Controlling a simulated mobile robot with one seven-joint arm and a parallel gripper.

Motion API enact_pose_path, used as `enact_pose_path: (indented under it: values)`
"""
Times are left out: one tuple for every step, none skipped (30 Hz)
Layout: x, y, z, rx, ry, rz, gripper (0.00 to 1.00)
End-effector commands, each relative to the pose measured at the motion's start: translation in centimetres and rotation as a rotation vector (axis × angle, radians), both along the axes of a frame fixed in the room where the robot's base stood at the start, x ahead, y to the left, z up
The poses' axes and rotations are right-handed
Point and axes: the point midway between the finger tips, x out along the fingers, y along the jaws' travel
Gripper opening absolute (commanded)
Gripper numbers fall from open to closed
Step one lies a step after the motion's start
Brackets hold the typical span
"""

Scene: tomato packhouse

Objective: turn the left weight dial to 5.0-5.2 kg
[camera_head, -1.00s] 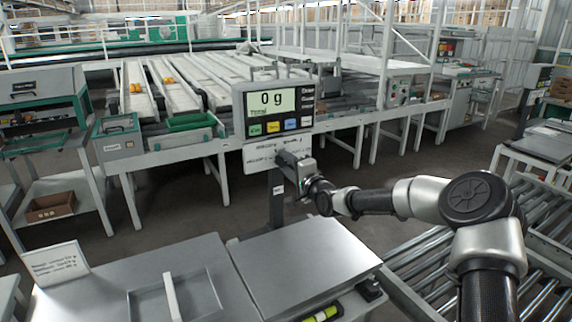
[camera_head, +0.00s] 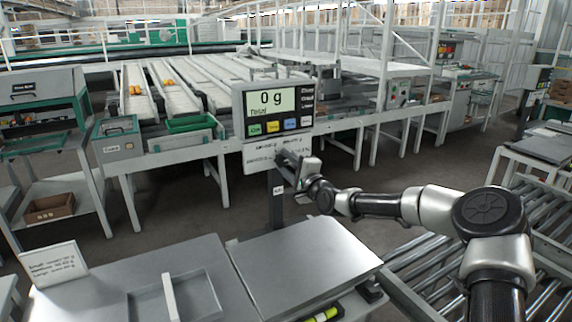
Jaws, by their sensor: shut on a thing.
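A scale display (camera_head: 272,108) on a post reads 0 g. Below it is a white panel (camera_head: 251,157) with small dark lettering, too small to read. My gripper (camera_head: 284,160) is at the panel's right part, its fingers against the panel's front. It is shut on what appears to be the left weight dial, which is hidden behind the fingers. The dial's pointer and setting cannot be seen.
The scale's flat metal plate (camera_head: 302,262) is empty in front of the post. Roller conveyors (camera_head: 425,262) are at right. Sorting lanes stand behind the display.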

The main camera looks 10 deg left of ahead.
Motion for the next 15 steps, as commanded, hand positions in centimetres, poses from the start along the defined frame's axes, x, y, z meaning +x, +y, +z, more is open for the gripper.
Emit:
enact_pose_path:
  values:
    - [-0.10,0.11,-0.22,0.000,0.005,0.003,0.12]
    - [-0.10,0.11,-0.22,0.000,0.005,0.003,0.12]
    - [-0.10,0.11,-0.23,0.000,0.005,0.003,0.36]
    - [-0.10,0.11,-0.22,0.000,0.005,0.003,0.41]
    - [-0.09,0.10,-0.23,0.000,0.005,0.003,0.46]
    - [-0.08,0.10,-0.20,0.000,0.004,0.002,0.53]
    - [-0.07,0.09,-0.18,0.000,0.004,0.002,0.53]
    - [-0.07,0.08,-0.16,0.000,0.003,0.002,0.53]
    - [-0.06,0.07,-0.14,0.000,0.003,0.002,0.53]
    - [-0.06,0.07,-0.13,-0.001,0.003,0.002,0.53]
    - [-0.05,0.06,-0.12,0.000,0.002,0.001,0.53]
    - [-0.05,0.05,-0.10,0.000,0.002,0.001,0.53]
    - [-0.04,0.04,-0.09,0.000,0.002,0.001,0.53]
    - [-0.05,0.04,-0.08,-0.001,0.001,0.001,0.53]
    - [-0.10,-0.03,-0.05,-0.001,0.002,0.000,0.53]
